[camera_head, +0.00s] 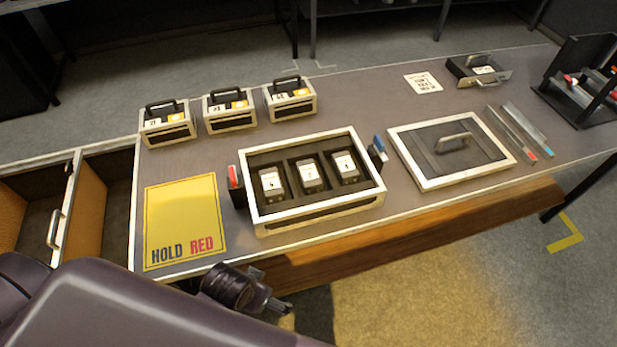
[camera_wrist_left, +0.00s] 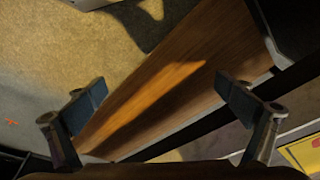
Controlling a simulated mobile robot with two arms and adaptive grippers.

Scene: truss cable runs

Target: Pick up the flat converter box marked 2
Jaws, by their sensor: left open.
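Three small dark boxes with white labels, a left one (camera_head: 271,184), a middle one (camera_head: 310,173) and a right one (camera_head: 345,166), sit in separate compartments of a white-rimmed case (camera_head: 318,209). Each label carries a mark too small to read surely, so I cannot tell which box is marked 2. My left gripper (camera_head: 268,290) is in front of the bench's near edge, apart from the case. In the left wrist view its fingers (camera_wrist_left: 162,97) are spread with nothing between them. My right gripper is not in view.
A yellow HOLD RED mat (camera_head: 185,215) lies left of the case. Three handled boxes (camera_head: 228,109) stand behind. A white-framed lid with a handle (camera_head: 452,150) lies right of the case. The bench's wooden front edge (camera_head: 400,232) is near my left gripper.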

